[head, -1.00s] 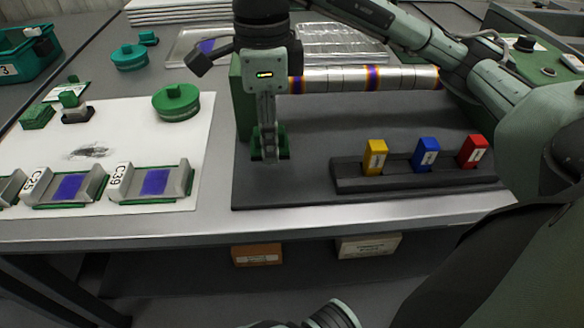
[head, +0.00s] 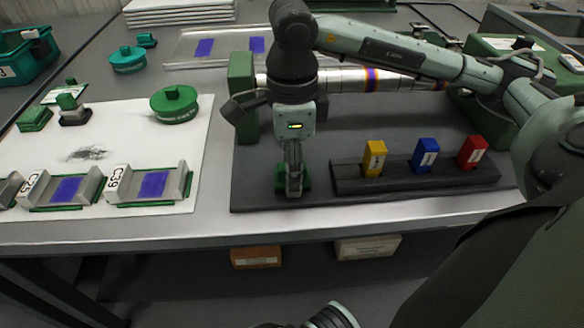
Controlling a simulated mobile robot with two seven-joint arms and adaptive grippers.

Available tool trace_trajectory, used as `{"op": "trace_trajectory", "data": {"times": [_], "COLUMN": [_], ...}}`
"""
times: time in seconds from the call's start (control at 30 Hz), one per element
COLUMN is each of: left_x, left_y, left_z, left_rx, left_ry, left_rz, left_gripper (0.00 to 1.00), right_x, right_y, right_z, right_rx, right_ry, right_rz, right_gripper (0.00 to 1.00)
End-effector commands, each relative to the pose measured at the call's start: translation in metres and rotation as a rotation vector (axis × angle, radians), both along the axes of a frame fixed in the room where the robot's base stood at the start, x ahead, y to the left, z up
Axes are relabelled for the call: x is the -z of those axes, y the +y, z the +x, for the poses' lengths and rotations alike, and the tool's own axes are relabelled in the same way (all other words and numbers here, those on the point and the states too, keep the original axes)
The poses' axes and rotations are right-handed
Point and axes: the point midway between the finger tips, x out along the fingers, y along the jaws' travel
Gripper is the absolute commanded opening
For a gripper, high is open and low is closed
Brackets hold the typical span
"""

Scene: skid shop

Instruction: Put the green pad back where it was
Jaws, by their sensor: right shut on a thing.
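My right gripper (head: 294,190) points down over the dark grey board (head: 330,121), left of the rack with the coloured blocks. It is shut on the green pad (head: 280,179), whose green edges show on both sides of the fingers. The fingers hide the middle of the pad. I cannot tell whether the pad touches the board.
A black rack (head: 410,183) holds yellow (head: 374,158), blue (head: 425,155) and red (head: 472,152) blocks. A banded metal bar (head: 345,80) lies behind my gripper, by a green block (head: 242,75). A white mat (head: 130,130) with trays and a green round tin (head: 174,103) is left.

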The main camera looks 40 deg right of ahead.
Motion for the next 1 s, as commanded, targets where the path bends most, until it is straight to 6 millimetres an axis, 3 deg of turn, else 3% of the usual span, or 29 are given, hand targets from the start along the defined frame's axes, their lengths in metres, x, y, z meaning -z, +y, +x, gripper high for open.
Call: {"op": "trace_trajectory", "data": {"times": [0.13, 0.17, 0.3, 0.73, 0.8, 1.0], "left_x": [-0.008, -0.011, -0.013, -0.004, 0.004, 0.002], "left_y": [-0.001, -0.002, -0.002, -0.001, 0.000, -0.001], "left_z": [0.003, 0.003, 0.004, -0.001, -0.002, -0.001], "left_rx": [0.001, 0.001, 0.002, 0.004, 0.003, 0.004], "left_ry": [-0.009, -0.012, -0.017, -0.002, 0.005, -0.001], "left_rz": [0.001, 0.001, 0.000, 0.000, 0.001, -0.002], "left_gripper": [0.40, 0.40, 0.40, 0.40, 0.40, 0.40], "right_x": [0.002, 0.002, 0.001, -0.004, -0.014, -0.060], "right_y": [0.000, 0.000, 0.000, 0.000, 0.000, 0.001], "right_z": [0.000, 0.000, 0.000, 0.000, 0.002, 0.002], "right_rx": [0.000, 0.000, 0.000, 0.000, 0.000, -0.001], "right_ry": [0.000, 0.000, 0.000, 0.000, -0.005, -0.007], "right_rz": [0.000, 0.000, 0.000, 0.000, 0.000, 0.002], "right_gripper": [0.10, 0.40, 0.57, 0.58, 0.58, 0.58]}}
